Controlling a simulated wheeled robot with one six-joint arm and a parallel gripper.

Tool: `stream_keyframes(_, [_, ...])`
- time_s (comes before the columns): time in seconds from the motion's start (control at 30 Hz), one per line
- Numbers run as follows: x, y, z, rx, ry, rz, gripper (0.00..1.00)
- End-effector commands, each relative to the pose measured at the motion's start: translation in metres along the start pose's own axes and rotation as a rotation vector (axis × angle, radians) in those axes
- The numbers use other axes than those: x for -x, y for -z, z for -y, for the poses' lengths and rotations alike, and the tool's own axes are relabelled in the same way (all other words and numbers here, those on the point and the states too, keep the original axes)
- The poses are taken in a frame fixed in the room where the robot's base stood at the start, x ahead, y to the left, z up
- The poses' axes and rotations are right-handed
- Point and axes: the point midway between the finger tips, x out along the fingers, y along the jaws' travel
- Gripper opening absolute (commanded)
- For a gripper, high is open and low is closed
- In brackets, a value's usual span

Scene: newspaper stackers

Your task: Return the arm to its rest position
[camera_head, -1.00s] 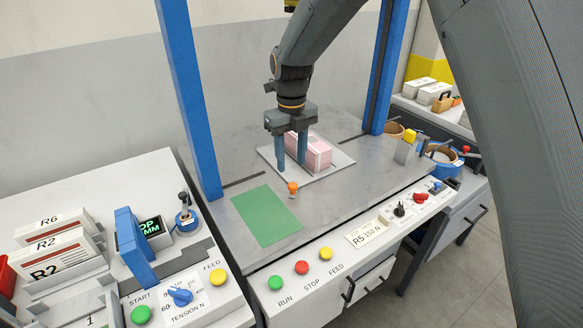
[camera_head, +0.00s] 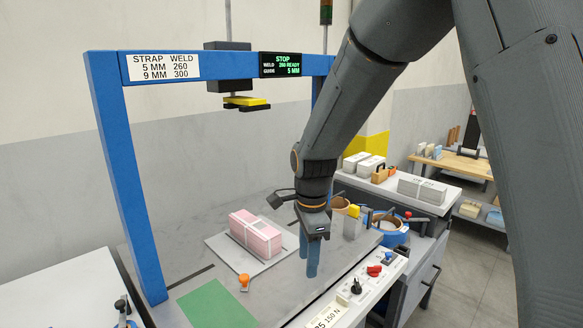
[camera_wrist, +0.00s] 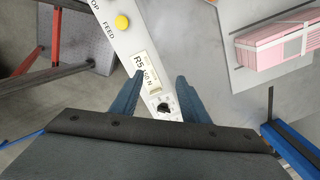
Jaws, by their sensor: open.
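My gripper (camera_head: 308,262) points down above the front right part of the machine table in the head view. Its two blue fingers are apart with nothing between them. In the wrist view the fingers (camera_wrist: 155,98) spread over the front control panel (camera_wrist: 140,62), with a black knob beneath them. A pink strapped bundle (camera_head: 256,235) sits on a pale plate (camera_head: 222,244) to the left of my gripper, apart from it. The bundle also shows at the upper right of the wrist view (camera_wrist: 280,45).
A blue frame (camera_head: 128,190) stands over the table, with a yellow-padded head (camera_head: 245,101) hanging from it. An orange knob (camera_head: 244,281) and a green mat (camera_head: 215,305) are on the table. Blue and brown reels (camera_head: 390,230) stand at the right, near a side bench with bundles (camera_head: 422,190).

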Motion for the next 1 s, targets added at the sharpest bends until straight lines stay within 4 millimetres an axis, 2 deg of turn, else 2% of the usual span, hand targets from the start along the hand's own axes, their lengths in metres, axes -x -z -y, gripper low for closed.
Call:
stream_keyframes(0.1, [0.003, 0.029, -0.029, 0.214, 0.012, -0.004, 0.42])
stream_keyframes(0.3, [0.005, 0.069, -0.080, 0.591, 0.027, -0.019, 0.42])
stream_keyframes(0.6, [0.003, 0.107, -0.158, 1.118, 0.036, -0.054, 0.42])
stream_keyframes(0.8, [0.001, 0.116, -0.185, 1.309, 0.035, -0.070, 0.42])
stream_keyframes(1.0, [0.000, 0.117, -0.190, 1.346, 0.034, -0.072, 0.42])
